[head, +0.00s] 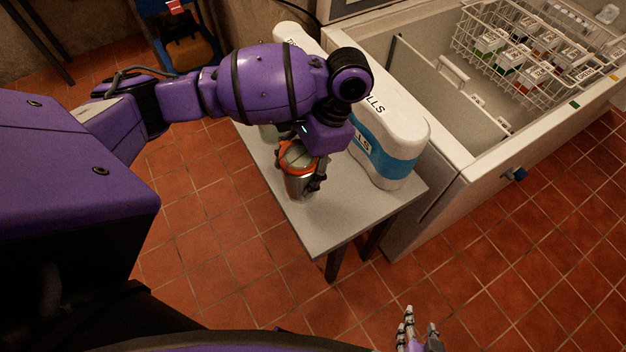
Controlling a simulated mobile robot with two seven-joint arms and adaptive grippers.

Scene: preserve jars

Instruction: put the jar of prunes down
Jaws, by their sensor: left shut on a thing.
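A glass jar with an orange-red rim (297,178) and dark contents is over the small grey table (325,220). I take it for the jar of prunes; no label on it can be read. My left gripper (308,172) is shut on it from the right and above, hiding part of its side. The jar looks roughly upright, at or just above the tabletop; I cannot tell whether it touches. My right gripper (419,335) shows at the bottom edge, low over the floor, with its fingers apart and empty, partly cut off.
A pale object, perhaps another jar (267,133), stands behind, mostly hidden by my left arm. An open chest freezer (450,190) with a wire basket (520,62) adjoins. The table's front is bare.

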